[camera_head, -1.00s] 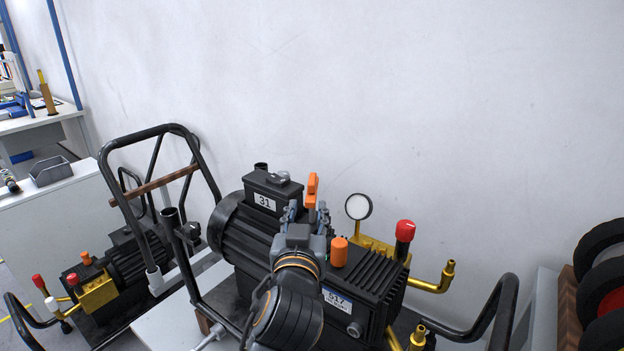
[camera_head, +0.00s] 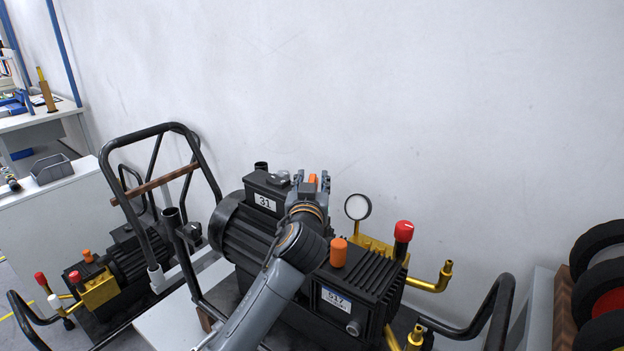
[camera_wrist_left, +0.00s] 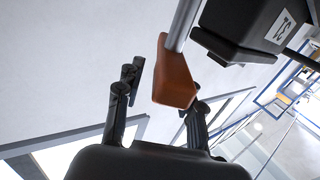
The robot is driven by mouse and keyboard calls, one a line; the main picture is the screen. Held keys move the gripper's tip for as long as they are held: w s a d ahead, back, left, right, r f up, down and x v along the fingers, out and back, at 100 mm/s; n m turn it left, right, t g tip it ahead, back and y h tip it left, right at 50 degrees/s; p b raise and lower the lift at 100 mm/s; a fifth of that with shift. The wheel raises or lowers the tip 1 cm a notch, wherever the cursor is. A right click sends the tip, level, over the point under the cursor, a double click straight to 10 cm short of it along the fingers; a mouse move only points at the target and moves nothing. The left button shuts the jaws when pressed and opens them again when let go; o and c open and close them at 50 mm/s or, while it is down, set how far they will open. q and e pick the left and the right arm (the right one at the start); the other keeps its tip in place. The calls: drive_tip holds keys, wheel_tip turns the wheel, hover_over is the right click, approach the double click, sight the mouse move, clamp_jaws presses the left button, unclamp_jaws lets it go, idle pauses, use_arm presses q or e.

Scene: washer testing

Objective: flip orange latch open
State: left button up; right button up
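The orange latch (camera_head: 312,179) is on top of the black motor unit labelled 31, at its right end. Only a small part of it shows in the head view, between the fingers of my left gripper (camera_head: 311,182). In the left wrist view the latch (camera_wrist_left: 175,75) is a flat orange-brown handle on a grey metal rod. The left gripper (camera_wrist_left: 163,95) is open there, its fingers apart. The latch lies between the fingers, nearer the right one, with a gap to the left one. Contact with the right finger cannot be told. My right gripper is not in view.
A black box marked 31 (camera_head: 266,192) stands beside the latch. A pressure gauge (camera_head: 358,207), an orange cap (camera_head: 338,252) and a red-topped brass valve (camera_head: 403,238) are to the right. A black tube frame (camera_head: 170,128) rises at left. The wall is behind.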

use_arm(q)
clamp_jaws()
drive_tip(key=shift+r+m+h+p, duration=0.2)
drive_tip(key=shift+m+h+p, duration=0.1)
drive_tip(key=shift+h+p, duration=0.3)
drive_tip(key=m+h+p, duration=0.1)
drive_tip(key=h+p, duration=0.1)
drive_tip(key=m+g+h+p, duration=0.1)
drive_tip(key=m+h+p, duration=0.1)
drive_tip(key=p, duration=0.1)
drive_tip(key=shift+a+r+g+h+p, duration=0.15)
drive_tip(key=shift+g+h+p, duration=0.15)
drive_tip(key=shift+p, duration=0.05)
drive_tip(key=shift+m+g+h+p, duration=0.3)
drive_tip(key=shift+m+h+p, duration=0.3)
drive_tip(key=shift+m+h, duration=0.1)
drive_tip(key=shift+f+m+g+h+p, duration=0.2)
drive_tip(key=shift+m+g+h+p, duration=0.4)
drive_tip(key=shift+h, duration=0.3)
drive_tip(key=shift+f, duration=0.1)
